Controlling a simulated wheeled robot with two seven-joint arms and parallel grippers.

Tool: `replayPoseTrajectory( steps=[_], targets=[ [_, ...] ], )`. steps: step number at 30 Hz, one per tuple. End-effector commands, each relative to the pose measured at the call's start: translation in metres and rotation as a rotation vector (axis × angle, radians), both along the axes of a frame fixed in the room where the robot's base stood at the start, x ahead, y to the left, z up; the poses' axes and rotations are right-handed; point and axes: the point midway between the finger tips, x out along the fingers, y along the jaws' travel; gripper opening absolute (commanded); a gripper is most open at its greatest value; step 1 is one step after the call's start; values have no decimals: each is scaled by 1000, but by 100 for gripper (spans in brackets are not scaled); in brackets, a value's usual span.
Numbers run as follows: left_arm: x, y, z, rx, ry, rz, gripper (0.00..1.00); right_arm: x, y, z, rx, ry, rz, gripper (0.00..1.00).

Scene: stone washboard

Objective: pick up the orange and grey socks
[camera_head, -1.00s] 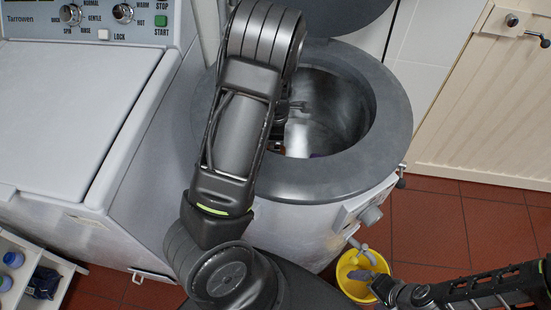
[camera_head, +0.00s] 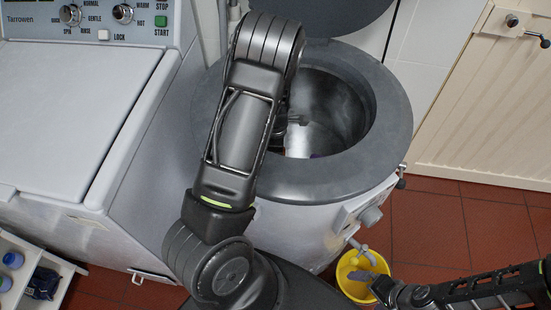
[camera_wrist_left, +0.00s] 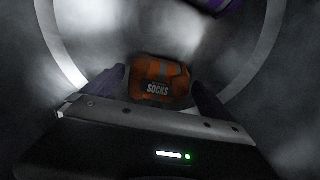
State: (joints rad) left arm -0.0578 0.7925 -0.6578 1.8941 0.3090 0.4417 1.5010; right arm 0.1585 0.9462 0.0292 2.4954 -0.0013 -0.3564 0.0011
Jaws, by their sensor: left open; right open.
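The orange and grey socks (camera_wrist_left: 159,80) are a small packet labelled SOCKS. In the left wrist view they lie at the bottom of the metal drum. My left gripper (camera_wrist_left: 163,88) is open, with a dark finger on each side of the packet in the picture; I cannot tell if either touches it. In the head view my left arm reaches down into the round drum (camera_head: 340,110), and the arm and rim hide the socks there. My right gripper (camera_head: 380,285) is low at the right, open, over the yellow bucket.
A purple item (camera_wrist_left: 222,5) lies in the drum beyond the socks. The drum's thick grey rim (camera_head: 390,125) surrounds my left arm. A yellow bucket (camera_head: 345,287) stands on the red tiled floor under a tap (camera_head: 372,215). A white washing machine (camera_head: 75,115) is at the left.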

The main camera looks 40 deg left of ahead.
Motion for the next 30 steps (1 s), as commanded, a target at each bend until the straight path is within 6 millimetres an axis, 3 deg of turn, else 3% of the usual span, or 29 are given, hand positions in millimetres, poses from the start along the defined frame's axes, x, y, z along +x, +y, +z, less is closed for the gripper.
replayPoseTrajectory(
  steps=[10,30],
  targets=[
    [0,0,0,0,0,0,96,0,0,0,0,0,0,100],
    [0,0,0,-1,1,0,41,0,0,0,0,0,0,100]
  ],
)
